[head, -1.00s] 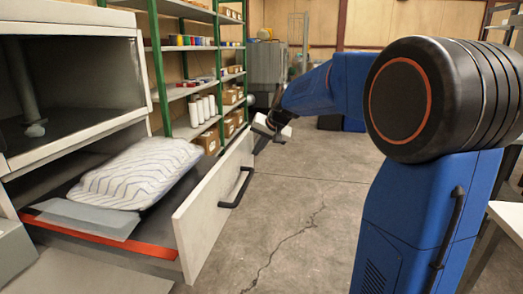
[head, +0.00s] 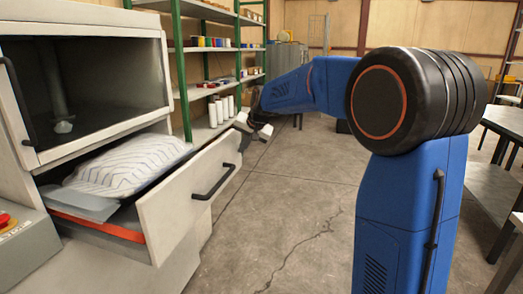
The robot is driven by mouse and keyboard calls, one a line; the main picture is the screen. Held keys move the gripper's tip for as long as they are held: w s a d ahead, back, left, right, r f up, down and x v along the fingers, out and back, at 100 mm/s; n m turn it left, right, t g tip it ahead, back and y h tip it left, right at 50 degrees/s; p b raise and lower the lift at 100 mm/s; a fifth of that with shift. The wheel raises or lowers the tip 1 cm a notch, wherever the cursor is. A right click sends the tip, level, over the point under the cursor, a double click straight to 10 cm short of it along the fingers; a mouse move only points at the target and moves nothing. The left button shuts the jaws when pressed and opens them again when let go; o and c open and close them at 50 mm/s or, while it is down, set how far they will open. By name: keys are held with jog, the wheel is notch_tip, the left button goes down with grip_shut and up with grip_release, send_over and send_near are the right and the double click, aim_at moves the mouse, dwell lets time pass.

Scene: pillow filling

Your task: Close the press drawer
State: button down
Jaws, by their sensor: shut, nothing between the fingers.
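The press drawer (head: 192,205) is pulled partly out of the press (head: 100,143). Its pale front panel carries a black handle (head: 214,183). My gripper (head: 250,128) is shut and empty, small in view, by the far upper end of the drawer front. I cannot tell whether it touches the panel.
Green-posted shelves (head: 179,70) with boxes and white rolls stand behind the drawer. A control box (head: 20,245) with a red button is at lower left. Dark tables (head: 480,180) stand at right. The concrete floor (head: 290,215) before the drawer is clear.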

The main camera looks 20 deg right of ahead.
jog(key=w+a, duration=0.6)
jog(key=a, duration=0.2)
jog(key=w+a, duration=0.5)
jog(key=a, duration=0.3)
jog(key=w+a, duration=0.6)
jog(key=a, duration=0.2)
jog(key=shift+w, duration=0.3)
jog(key=shift+w+a+r, duration=0.1)
jog(key=shift+w+a, duration=0.1)
jog(key=shift+a, duration=0.15)
jog(key=shift+r, duration=0.1)
